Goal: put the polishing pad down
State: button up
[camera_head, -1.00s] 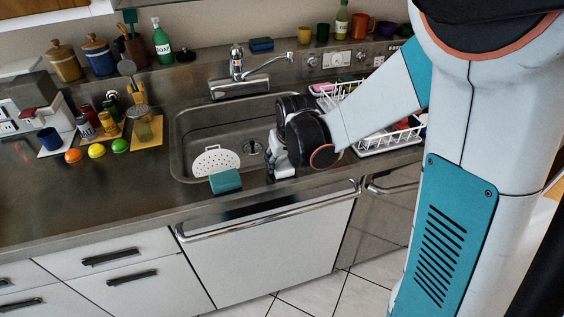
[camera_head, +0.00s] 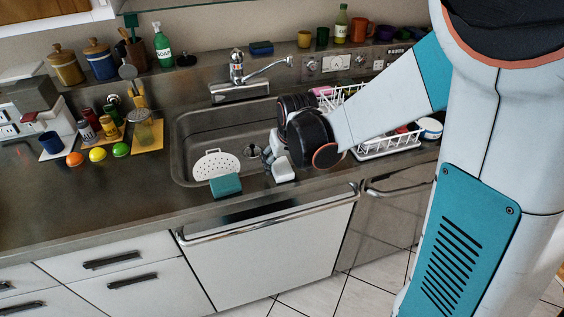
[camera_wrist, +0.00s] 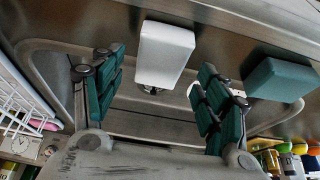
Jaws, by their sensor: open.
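The polishing pad, which I take to be the white block (camera_head: 283,170), rests at the front rim of the sink, right of a teal sponge (camera_head: 226,185). In the wrist view the white pad (camera_wrist: 165,50) lies ahead, between the lines of my two fingers and apart from both. My gripper (camera_wrist: 160,72) is open and empty, with teal finger pads spread wide. In the head view my gripper (camera_head: 268,158) is small and partly hidden by my dark wrist, just behind and left of the pad.
The sink (camera_head: 185,135) holds a white perforated disc (camera_head: 214,163). A faucet (camera_head: 238,70) stands behind it. A white dish rack (camera_head: 375,150) is to the right, partly behind my arm. Colored balls and jars stand left. The counter (camera_head: 95,195) at front left is clear.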

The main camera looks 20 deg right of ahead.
jog(key=p+v, duration=0.3)
jog(key=v, duration=0.6)
jog(key=s+r+t, duration=0.1)
jog(key=s+r, duration=0.3)
jog(key=s, duration=0.5)
jog(key=s+r+t, duration=0.1)
jog(key=s+r, duration=0.3)
jog(key=s, duration=0.5)
jog(key=shift+s+t, duration=0.15)
jog(key=shift+t, duration=0.25)
jog(key=shift+o, duration=0.4)
jog(key=shift+r, duration=0.1)
